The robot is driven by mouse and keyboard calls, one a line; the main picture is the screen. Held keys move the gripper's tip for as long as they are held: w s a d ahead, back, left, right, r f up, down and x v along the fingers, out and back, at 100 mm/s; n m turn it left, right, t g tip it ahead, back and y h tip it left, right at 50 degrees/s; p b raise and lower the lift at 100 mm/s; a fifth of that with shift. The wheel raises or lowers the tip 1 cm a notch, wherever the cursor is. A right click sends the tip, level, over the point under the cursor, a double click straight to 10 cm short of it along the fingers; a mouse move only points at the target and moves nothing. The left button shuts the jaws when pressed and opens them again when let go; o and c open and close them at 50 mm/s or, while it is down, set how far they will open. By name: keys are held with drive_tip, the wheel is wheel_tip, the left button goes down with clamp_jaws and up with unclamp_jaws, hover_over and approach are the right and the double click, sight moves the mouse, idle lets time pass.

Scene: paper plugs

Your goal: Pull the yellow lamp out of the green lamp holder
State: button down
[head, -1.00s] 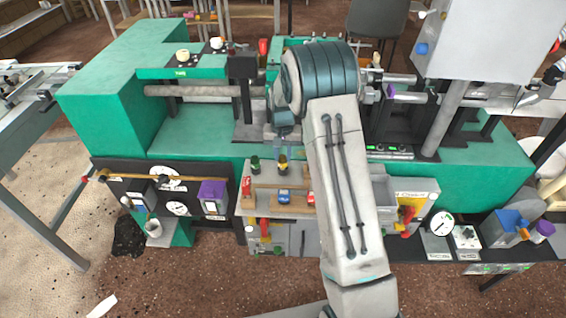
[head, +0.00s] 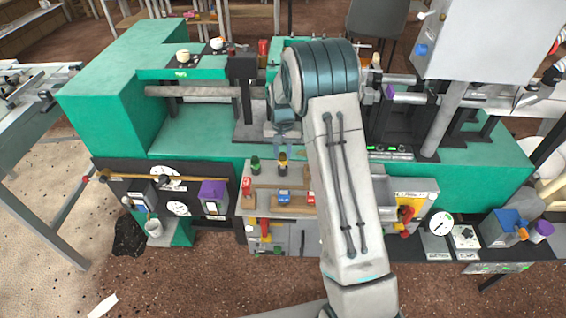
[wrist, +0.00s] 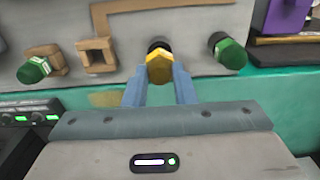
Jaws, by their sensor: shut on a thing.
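The yellow lamp (wrist: 159,68) is a faceted knob between the two blue fingers of my gripper (wrist: 160,86) in the wrist view. My gripper is shut on it. A dark round part shows directly behind the lamp; I cannot tell whether the two are touching. In the head view the yellow lamp (head: 283,158) stands over the pale shelf top, just below my gripper (head: 284,150). Green fittings sit to either side in the wrist view, one at the left (wrist: 35,70) and one at the right (wrist: 229,52). No green holder shows around the yellow lamp.
A square wooden frame (wrist: 97,55) is left of the lamp in the wrist view. A purple box (wrist: 288,15) is at the upper right. Green machine blocks (head: 110,90) stand to the left.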

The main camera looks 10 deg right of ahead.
sight(283, 154)
drive_tip(key=shift+r+p, duration=0.3)
drive_tip(key=shift+r, duration=0.45)
drive_tip(key=shift+r, duration=0.2)
drive_tip(key=shift+r+p, duration=0.85)
drive_tip(key=shift+r, duration=0.55)
